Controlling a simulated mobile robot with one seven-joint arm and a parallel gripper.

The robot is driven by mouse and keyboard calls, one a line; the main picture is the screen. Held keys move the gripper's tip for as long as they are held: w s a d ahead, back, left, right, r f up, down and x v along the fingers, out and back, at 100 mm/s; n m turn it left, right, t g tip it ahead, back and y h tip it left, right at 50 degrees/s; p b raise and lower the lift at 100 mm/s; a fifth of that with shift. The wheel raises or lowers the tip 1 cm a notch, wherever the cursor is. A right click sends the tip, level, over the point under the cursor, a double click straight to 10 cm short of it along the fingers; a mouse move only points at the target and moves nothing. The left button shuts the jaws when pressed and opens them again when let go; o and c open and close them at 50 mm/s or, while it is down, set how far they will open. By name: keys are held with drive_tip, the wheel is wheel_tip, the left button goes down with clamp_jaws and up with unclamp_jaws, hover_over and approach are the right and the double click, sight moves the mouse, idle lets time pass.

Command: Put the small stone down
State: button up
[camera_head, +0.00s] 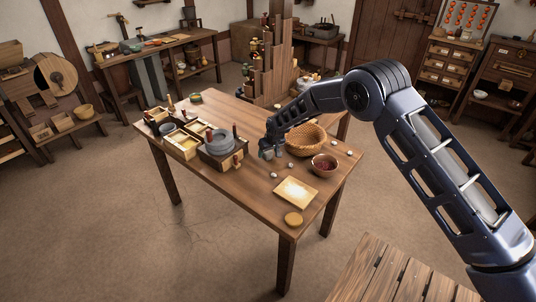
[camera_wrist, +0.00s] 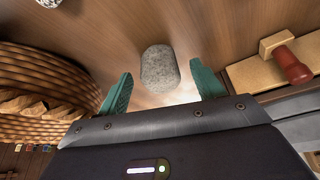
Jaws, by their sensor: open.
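The small stone (camera_wrist: 160,68) is grey, speckled and rounded. In the wrist view it is between the two green fingers, with a clear gap on each side. It appears to be on the wooden table (camera_wrist: 130,22), though its underside is hidden. My gripper (camera_wrist: 162,72) is open and touches the stone with neither finger. In the head view my gripper (camera_head: 268,147) is low over the middle of the table (camera_head: 255,190), just left of the wicker basket. The stone is too small to make out clearly there.
The wicker basket (camera_head: 306,140) is close on the right; in the wrist view it (camera_wrist: 40,95) fills the left. A wooden piece with a red-brown handle (camera_wrist: 290,66) is opposite. A bowl (camera_head: 324,171), pale board (camera_head: 296,192) and several pebbles lie nearby. The table's front left is clear.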

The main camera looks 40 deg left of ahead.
drive_tip(key=v, duration=1)
drive_tip(key=shift+r, duration=0.15)
